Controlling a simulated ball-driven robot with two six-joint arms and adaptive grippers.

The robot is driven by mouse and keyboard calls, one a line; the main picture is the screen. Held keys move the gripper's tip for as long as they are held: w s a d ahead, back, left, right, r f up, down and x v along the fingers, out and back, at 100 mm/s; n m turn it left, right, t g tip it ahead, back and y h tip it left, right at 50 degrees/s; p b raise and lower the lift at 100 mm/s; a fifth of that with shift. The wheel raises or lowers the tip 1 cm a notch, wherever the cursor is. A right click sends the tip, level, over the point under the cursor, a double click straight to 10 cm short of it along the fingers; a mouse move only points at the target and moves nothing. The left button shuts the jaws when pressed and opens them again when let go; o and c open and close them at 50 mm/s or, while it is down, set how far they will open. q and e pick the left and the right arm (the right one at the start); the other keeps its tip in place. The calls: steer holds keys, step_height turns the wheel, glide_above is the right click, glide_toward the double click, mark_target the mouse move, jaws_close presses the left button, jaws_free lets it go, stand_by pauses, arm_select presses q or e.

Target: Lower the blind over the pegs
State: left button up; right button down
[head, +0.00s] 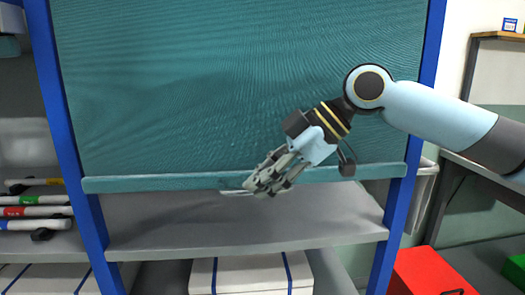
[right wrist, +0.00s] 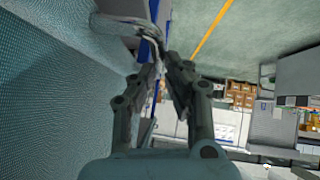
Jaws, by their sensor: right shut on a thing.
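The teal blind (head: 230,90) hangs between two blue posts and covers most of the opening. Its bottom bar (head: 150,184) is a little above the grey shelf, with a gap below. My right gripper (head: 262,182) is at the bar's middle, shut on the pale pull handle (head: 236,192) at its lower edge. In the right wrist view the blind (right wrist: 50,110) fills the left side, and the fingers of my right gripper (right wrist: 165,65) close together at its edge. No pegs show; anything behind the blind is hidden. My left gripper is not in view.
The grey shelf (head: 180,236) below the bar is bare. White boxes (head: 250,274) with blue bands stand underneath. Coloured markers (head: 36,211) lie on the left shelf. A red box (head: 432,272) is at lower right, near the right blue post (head: 396,225).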

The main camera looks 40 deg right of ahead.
step_height(320, 180, down, 14)
steer(key=b, duration=0.7)
steer(key=shift+w+d+r, duration=0.1)
steer(key=shift+r, duration=0.1)
